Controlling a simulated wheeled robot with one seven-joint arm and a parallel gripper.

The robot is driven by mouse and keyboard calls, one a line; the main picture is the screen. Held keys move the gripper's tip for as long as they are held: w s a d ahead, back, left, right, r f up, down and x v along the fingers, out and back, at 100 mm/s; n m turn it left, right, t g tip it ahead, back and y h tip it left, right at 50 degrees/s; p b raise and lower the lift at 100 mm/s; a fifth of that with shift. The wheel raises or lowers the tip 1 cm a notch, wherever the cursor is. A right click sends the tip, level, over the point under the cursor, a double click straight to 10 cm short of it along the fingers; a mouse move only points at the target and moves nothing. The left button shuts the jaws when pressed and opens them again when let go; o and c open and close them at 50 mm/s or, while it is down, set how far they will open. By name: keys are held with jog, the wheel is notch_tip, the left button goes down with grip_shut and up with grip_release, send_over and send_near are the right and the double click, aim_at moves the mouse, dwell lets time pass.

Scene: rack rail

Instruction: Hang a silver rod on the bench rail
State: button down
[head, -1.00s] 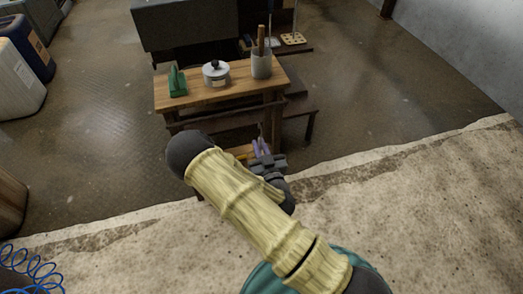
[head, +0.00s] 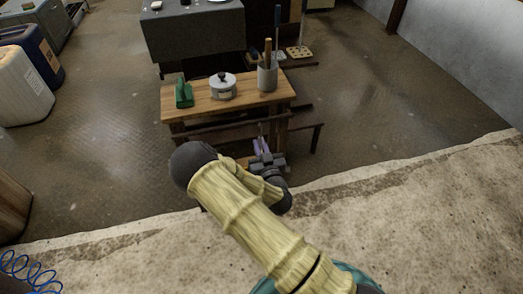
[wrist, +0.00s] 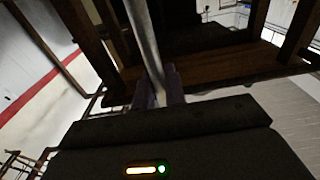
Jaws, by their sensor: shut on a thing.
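A silver rod (wrist: 143,40) runs up from between my fingers in the wrist view. My gripper (wrist: 160,88) is shut on it. In the head view my gripper (head: 261,149), with purple fingers, is at the near side of the wooden bench (head: 196,105), towards its right end. The rod is too small to make out clearly there. A dark rail (head: 215,128) runs along the near side of the bench, below its top. A brown wooden bar (wrist: 215,77) crosses behind the rod in the wrist view; I cannot tell whether they touch.
On the bench top stand a green object (head: 184,95), a lidded pot (head: 222,86) and a grey holder (head: 267,77) with long handles. A grey cabinet (head: 193,32) stands behind. White (head: 22,90) and blue (head: 38,55) containers stand at left. Floor at right is clear.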

jog(key=w, duration=0.1)
jog(key=w+a+f+b, duration=0.1)
jog(key=w, duration=0.1)
jog(key=w+f+b, duration=0.1)
jog(key=w, duration=0.1)
jog(key=shift+w+a, duration=0.2)
jog(key=shift+a, duration=0.1)
dwell(0.5)
jog(key=shift+f, duration=0.3)
dwell(0.6)
jog(key=c, duration=1.4)
grip_release()
jog(key=shift+o, duration=0.2)
jog(key=p+v, duration=0.3)
jog(key=v, duration=1.4)
jog(key=shift+s+p, duration=0.25)
jog(key=shift+p, duration=0.1)
jog(key=shift+f, duration=0.1)
